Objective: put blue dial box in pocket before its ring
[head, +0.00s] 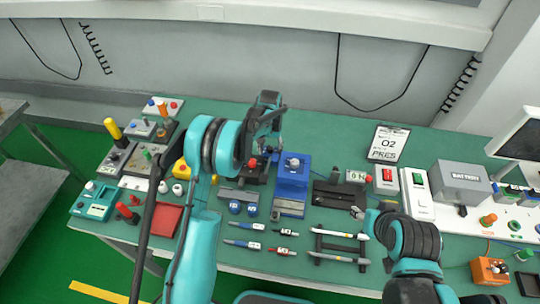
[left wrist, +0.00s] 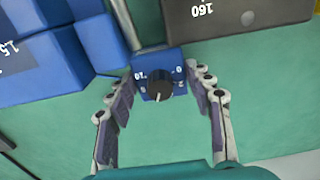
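The blue dial box (left wrist: 158,78) has a black knob with a pale pointer and white figures on its face. In the left wrist view it lies between the fingertips of my left gripper (left wrist: 160,92). The fingers are spread, with a narrow gap on each side of the box. In the head view my left gripper (head: 268,118) is over the back middle of the table, and the dial box cannot be made out there. My right gripper (head: 368,218) is low at the front right, partly hidden by its own arm. I cannot identify the pocket or ring.
Large blue blocks (left wrist: 40,65) and a dark grey block marked 160 (left wrist: 235,18) stand close to the left gripper. The head view shows a blue block (head: 291,172), a rack with pens (head: 340,245) and a grey battery box (head: 461,182). Green table is clear behind.

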